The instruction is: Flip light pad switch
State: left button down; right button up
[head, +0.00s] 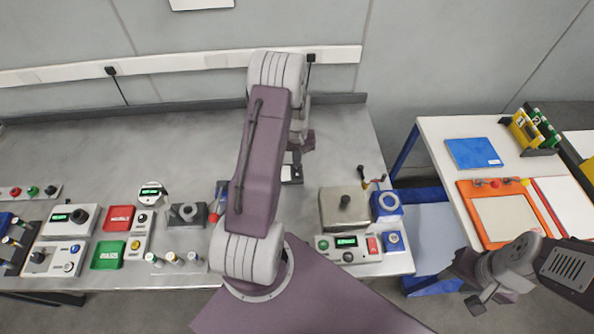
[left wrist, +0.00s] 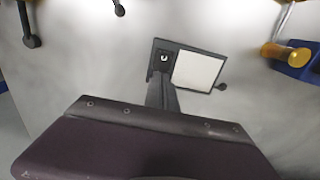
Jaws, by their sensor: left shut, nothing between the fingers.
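The light pad (head: 289,174) is a small dark-framed unit on the bench, partly hidden by my left arm in the head view. In the left wrist view the light pad (left wrist: 198,69) shows a plain white square panel beside a dark strip. A small switch (left wrist: 164,58) with a pale mark sits on that strip. My left gripper (head: 304,142) is shut and empty over the bench beside the pad. In the left wrist view its fingers (left wrist: 161,88) point at the switch end; I cannot tell whether they touch. My right gripper (head: 476,284) hangs at the lower right, away from the bench; its opening is unclear.
A metal box (head: 346,209) and blue blocks (head: 386,206) stand right of the pad. Red (head: 119,218) and green (head: 108,254) boxes and several switch panels fill the bench's left. A side table (head: 440,128) holds a blue folder (head: 473,153). The bench's back is mostly clear.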

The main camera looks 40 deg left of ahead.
pick_arm(q)
jog(key=shift+f+b, duration=0.65)
jog(key=shift+f, duration=0.3)
dwell(0.4)
notch_tip(320, 180, up, 7)
jog(key=p, duration=0.6)
jog(key=shift+r, duration=0.15)
